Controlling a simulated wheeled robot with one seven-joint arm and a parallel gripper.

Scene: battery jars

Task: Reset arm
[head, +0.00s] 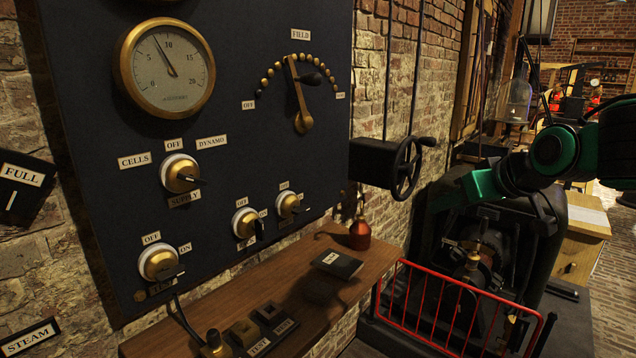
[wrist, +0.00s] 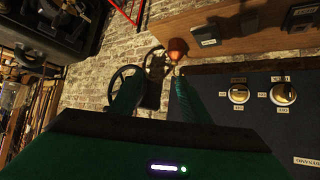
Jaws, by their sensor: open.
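My gripper (head: 450,193) is at the right of the head view, at the end of my green and black arm. It is in front of the dark machine and to the right of the handwheel (head: 408,167). In the wrist view my gripper (wrist: 155,80) shows two green fingers spread apart with nothing between them. The handwheel (wrist: 116,84) appears behind the fingers there, partly hidden by the left one. I cannot tell how far it is from the fingertips.
A dark panel (head: 230,120) with a gauge, switches and a field lever (head: 300,95) fills the left. Below it a wooden shelf (head: 215,310) holds a red-brown bottle (head: 360,233) and small blocks. A red railing (head: 455,310) fronts the dark machine (head: 510,230).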

